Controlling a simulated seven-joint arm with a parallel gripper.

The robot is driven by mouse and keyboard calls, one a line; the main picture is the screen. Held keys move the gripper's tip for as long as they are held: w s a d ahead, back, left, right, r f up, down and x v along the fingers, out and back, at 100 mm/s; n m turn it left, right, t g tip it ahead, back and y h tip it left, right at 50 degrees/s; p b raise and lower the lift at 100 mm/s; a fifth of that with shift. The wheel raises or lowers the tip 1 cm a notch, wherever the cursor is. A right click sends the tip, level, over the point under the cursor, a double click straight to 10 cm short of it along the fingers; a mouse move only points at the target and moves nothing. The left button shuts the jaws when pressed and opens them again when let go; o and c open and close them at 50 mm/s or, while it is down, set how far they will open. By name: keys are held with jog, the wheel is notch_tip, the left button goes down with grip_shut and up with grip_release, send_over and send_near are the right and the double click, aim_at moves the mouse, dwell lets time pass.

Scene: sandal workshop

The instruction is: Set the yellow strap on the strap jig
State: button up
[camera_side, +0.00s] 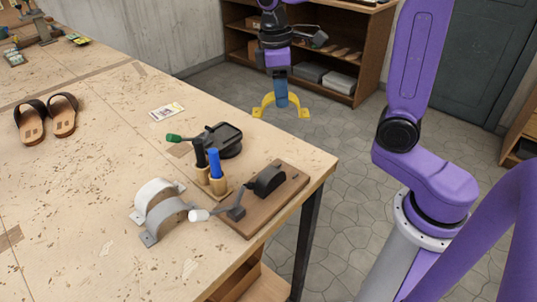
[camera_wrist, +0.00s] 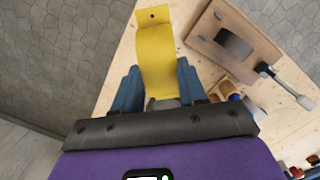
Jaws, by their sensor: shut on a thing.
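The yellow strap (camera_side: 281,105) is a bent arch with flat end tabs. My gripper (camera_side: 281,98) is shut on it and holds it in the air, beyond the bench's right edge in the side view. In the wrist view the strap (camera_wrist: 155,55) stands between the blue fingers of my gripper (camera_wrist: 160,90), with one holed tab pointing up the picture. The strap jig appears to be the brown board with a dark rounded block (camera_side: 270,180) and a white-handled lever, near the bench corner. It also shows at the upper right of the wrist view (camera_wrist: 235,42). Nothing lies on its block.
A white strap (camera_side: 153,192) and a grey strap (camera_side: 165,218) stand left of the jig. A holder with black and blue-handled tools (camera_side: 213,175) and a dark green-handled device (camera_side: 224,140) stand behind. Sandals (camera_side: 47,117) lie at left. The front-left bench is clear.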

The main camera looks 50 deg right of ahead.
jog(key=s+a+r+n+t, duration=0.1)
jog(key=s+r+n, duration=0.1)
jog(key=s+n, duration=0.8)
jog(key=shift+h, duration=0.3)
jog(key=w+f, duration=0.3)
jog(key=w, duration=0.1)
jog(key=w+a+f, duration=0.1)
jog(key=w+f, duration=0.2)
jog(key=w, duration=0.1)
jog(key=w+a+f, duration=0.1)
jog(key=w+f, duration=0.3)
jog(key=shift+f, duration=1.7)
jog(key=shift+f, duration=0.15)
jog(key=o, duration=1)
